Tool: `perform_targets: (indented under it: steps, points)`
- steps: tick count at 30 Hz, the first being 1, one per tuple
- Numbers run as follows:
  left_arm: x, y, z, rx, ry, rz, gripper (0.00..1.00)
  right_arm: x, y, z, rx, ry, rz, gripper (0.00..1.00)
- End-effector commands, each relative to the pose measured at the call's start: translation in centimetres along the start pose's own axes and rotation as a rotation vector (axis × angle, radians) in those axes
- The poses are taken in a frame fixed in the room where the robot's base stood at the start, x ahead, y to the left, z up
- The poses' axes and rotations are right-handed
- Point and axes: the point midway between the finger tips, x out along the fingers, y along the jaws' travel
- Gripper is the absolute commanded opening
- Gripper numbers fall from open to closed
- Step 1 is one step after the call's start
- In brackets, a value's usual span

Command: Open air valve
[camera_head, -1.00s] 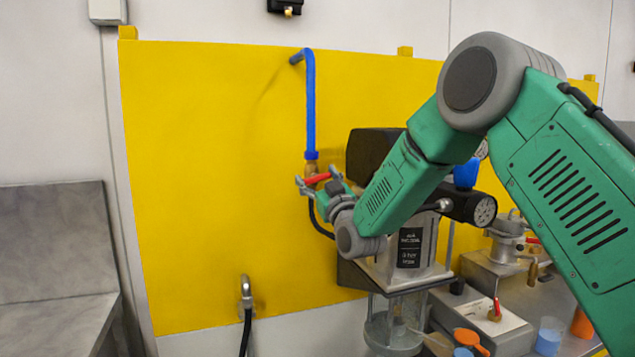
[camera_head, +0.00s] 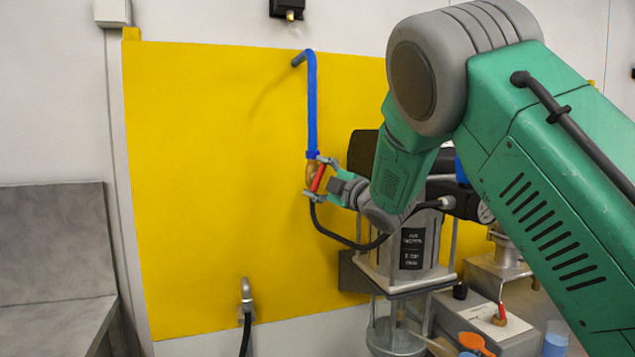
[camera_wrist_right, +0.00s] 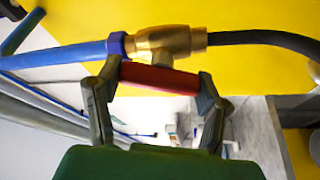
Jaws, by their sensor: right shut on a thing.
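The air valve is a brass body (camera_head: 310,170) on the lower end of a blue pipe (camera_head: 311,105), in front of the yellow panel. A black hose leaves its lower end. Its red handle (camera_head: 319,178) now lies nearly along the pipe, tilted slightly. My right gripper (camera_head: 318,178) is shut on the red handle, with a finger at each end of it. In the right wrist view the brass body (camera_wrist_right: 165,43) and the red handle (camera_wrist_right: 160,77) show clearly, the handle between both fingers (camera_wrist_right: 155,95). My left gripper is not in view.
The agitator machine (camera_head: 410,245) stands just right of the valve, below and behind my right arm. The black hose (camera_head: 335,238) loops from the valve towards it. A metal outlet (camera_head: 246,295) is low on the yellow panel (camera_head: 210,180). An orange scoop (camera_head: 474,343) lies at lower right.

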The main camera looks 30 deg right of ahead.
Motion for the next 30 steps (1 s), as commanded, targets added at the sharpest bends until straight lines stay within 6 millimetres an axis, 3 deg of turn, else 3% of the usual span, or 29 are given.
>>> perform_targets:
  steps: [12,30]
  points:
    - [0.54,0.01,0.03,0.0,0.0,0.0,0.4,0.08,-0.11,-0.02,-0.283,0.0,-0.116,0.33]
    - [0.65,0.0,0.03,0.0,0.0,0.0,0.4,0.09,-0.17,-0.03,-0.385,0.001,-0.159,0.33]
